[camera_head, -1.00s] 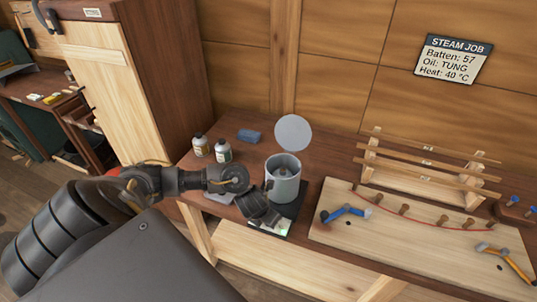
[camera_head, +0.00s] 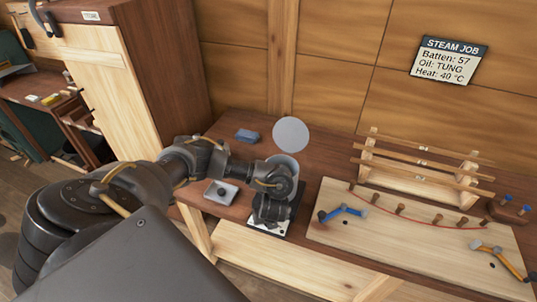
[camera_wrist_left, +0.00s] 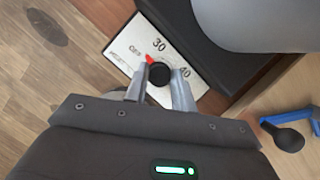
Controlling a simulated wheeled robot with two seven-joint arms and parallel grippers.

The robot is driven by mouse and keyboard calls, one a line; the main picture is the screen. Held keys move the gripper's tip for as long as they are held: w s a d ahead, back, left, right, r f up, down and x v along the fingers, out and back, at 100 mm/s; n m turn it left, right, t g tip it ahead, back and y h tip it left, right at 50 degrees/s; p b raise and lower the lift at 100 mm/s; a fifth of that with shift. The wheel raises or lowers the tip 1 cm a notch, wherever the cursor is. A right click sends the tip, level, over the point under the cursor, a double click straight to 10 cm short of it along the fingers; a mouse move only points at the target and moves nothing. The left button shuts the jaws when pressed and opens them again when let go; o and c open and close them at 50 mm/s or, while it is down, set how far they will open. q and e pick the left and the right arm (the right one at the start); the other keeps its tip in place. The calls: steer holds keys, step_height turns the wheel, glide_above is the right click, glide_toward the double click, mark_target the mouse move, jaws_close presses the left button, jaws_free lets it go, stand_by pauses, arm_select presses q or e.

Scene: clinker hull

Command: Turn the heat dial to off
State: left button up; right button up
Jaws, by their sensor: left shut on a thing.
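The heat dial (camera_wrist_left: 159,74) is a round black knob with a red pointer on a white plate (camera_wrist_left: 120,45) marked OFF, 30 and 40. The red pointer (camera_wrist_left: 149,59) points between OFF and 30. My left gripper (camera_wrist_left: 158,80) is shut on the knob, one finger on each side. In the head view my left gripper (camera_head: 270,210) reaches down over the plate in front of the metal pot (camera_head: 284,162) and hides the dial. My right gripper is not in view.
A small grey box (camera_head: 221,192) and a blue block (camera_head: 248,135) are on the bench. To the right are a pegged board (camera_head: 400,250), blue and orange tools and a wooden rack (camera_head: 425,175).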

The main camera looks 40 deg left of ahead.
arm_select(q)
steer(key=shift+w+n+g, duration=0.1)
steer(key=shift+n+g, duration=0.3)
steer(key=shift+n, duration=0.8)
steer(key=shift+y, duration=0.3)
steer(key=o, duration=1)
steer(key=shift+d, duration=0.1)
steer(key=shift+d+r, duration=0.25)
steer(key=shift+r, duration=0.15)
steer(key=v, duration=1)
steer(key=shift+a+b, duration=0.25)
steer(key=shift+b, duration=0.05)
steer(key=shift+f, duration=0.1)
